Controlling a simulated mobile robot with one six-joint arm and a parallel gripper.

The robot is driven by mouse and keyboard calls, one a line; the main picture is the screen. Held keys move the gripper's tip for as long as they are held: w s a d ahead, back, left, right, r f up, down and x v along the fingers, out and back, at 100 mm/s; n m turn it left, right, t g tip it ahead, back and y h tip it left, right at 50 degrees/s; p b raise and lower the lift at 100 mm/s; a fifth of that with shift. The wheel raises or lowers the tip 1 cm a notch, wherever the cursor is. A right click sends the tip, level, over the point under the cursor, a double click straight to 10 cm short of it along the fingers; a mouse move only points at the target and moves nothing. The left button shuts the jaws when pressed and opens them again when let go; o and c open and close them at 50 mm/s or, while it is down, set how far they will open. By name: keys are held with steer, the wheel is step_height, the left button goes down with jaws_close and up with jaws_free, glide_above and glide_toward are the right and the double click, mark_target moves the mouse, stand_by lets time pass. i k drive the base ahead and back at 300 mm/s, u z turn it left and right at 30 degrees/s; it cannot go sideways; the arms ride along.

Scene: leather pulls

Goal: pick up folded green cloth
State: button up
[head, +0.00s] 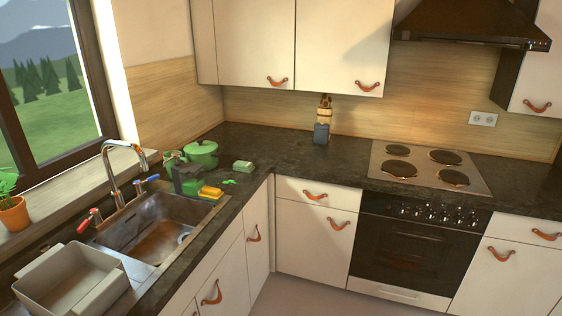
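A small green, folded-looking item (242,166), which seems to be the folded green cloth, lies on the dark counter (262,150) near the inner corner. It is right of a green lidded pot (202,153) and stands apart from it. Its folds are too small to make out. A small flat bright green thing (230,181) lies just in front of it. My gripper does not show in the head view.
A dark caddy (187,180) and yellow sponge (211,192) stand by the sink (158,228). A beige basin (70,281) sits at the front left. A utensil holder (321,133) stands at the back. The counter right of the green item is clear up to the stove (428,165).

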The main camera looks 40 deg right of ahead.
mark_target(245, 167)
steer(key=u, duration=0.15)
steer(key=k, duration=0.2)
steer(key=z, duration=1.3)
steer(key=k, duration=0.95)
steer(key=u, duration=0.15)
steer(key=i, duration=0.9)
